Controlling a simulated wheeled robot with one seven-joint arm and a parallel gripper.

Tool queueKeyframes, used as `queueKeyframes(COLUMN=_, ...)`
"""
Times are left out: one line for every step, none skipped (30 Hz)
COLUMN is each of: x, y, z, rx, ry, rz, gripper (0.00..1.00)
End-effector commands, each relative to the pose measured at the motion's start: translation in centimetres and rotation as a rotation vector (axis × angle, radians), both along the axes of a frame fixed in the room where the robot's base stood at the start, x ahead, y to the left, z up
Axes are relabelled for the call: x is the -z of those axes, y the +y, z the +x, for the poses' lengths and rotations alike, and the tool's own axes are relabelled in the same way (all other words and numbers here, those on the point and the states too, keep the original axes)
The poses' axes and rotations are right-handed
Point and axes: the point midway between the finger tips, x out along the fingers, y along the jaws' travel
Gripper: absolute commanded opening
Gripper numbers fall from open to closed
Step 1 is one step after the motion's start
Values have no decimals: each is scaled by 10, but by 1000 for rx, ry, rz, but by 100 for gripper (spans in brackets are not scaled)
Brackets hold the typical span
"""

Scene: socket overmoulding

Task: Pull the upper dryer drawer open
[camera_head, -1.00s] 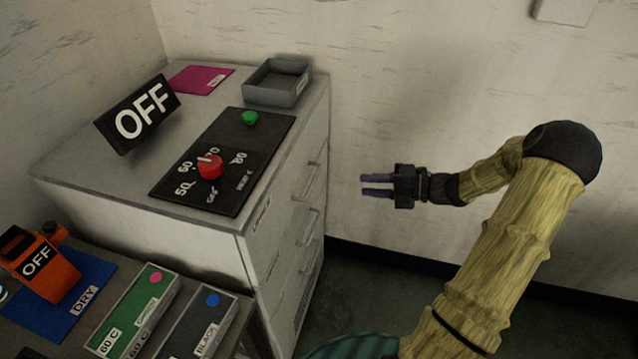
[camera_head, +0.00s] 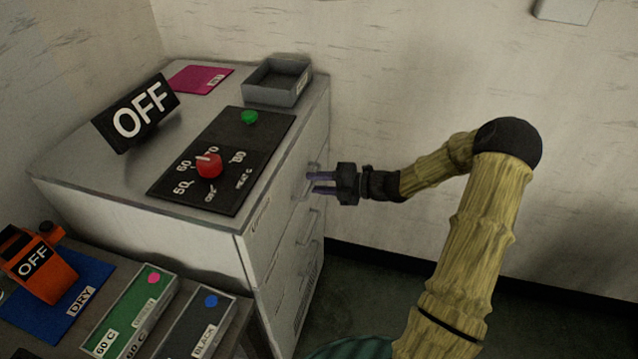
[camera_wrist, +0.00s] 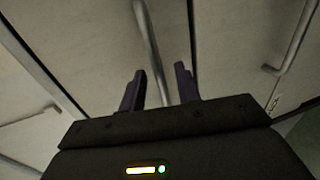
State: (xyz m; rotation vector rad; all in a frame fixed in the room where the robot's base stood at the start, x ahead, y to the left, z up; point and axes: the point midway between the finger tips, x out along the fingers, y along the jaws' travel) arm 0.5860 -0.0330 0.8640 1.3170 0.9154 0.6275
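The dryer (camera_head: 235,220) is a pale metal cabinet with drawers on its right-hand face. The upper drawer (camera_head: 288,190) appears shut, its bar handle partly hidden by my fingers. My gripper (camera_head: 315,182) is open at that handle, its two dark purple fingers pointing at the drawer front. In the wrist view, a handle bar (camera_wrist: 150,45) runs between the two open fingers (camera_wrist: 160,85). I cannot tell whether either finger touches it.
A lower handle (camera_head: 312,227) sits below on the same face. The dryer top carries a control panel (camera_head: 222,150) with a red knob, an OFF sign (camera_head: 138,114) and a grey tray (camera_head: 277,82). A bench with labelled boxes (camera_head: 135,310) stands at lower left. Floor to the right is clear.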

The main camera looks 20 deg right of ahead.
Motion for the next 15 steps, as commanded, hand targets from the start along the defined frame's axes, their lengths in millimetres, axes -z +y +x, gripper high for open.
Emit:
queueKeyframes(x=0, y=0, z=0, rx=0, ry=0, rz=0, gripper=33)
queueKeyframes(x=0, y=0, z=0, rx=0, ry=0, rz=0, gripper=33)
queueKeyframes(x=0, y=0, z=0, rx=0, ry=0, rz=0, gripper=33)
queueKeyframes(x=0, y=0, z=0, rx=0, ry=0, rz=0, gripper=33)
queueKeyframes(x=0, y=0, z=0, rx=0, ry=0, rz=0, gripper=33)
queueKeyframes(x=0, y=0, z=0, rx=0, ry=0, rz=0, gripper=27)
queueKeyframes(x=0, y=0, z=0, rx=0, ry=0, rz=0, gripper=21)
queueKeyframes(x=0, y=0, z=0, rx=0, ry=0, rz=0, gripper=15)
queueKeyframes(x=0, y=0, z=0, rx=0, ry=0, rz=0, gripper=7)
queueKeyframes(x=0, y=0, z=0, rx=0, ry=0, rz=0, gripper=1)
queueKeyframes(x=0, y=0, z=0, rx=0, ry=0, rz=0, gripper=0)
queueKeyframes(x=0, y=0, z=0, rx=0, ry=0, rz=0, gripper=0)
queueKeyframes(x=0, y=0, z=0, rx=0, ry=0, rz=0, gripper=0)
queueKeyframes(x=0, y=0, z=0, rx=0, ry=0, rz=0, gripper=0)
queueKeyframes(x=0, y=0, z=0, rx=0, ry=0, rz=0, gripper=0)
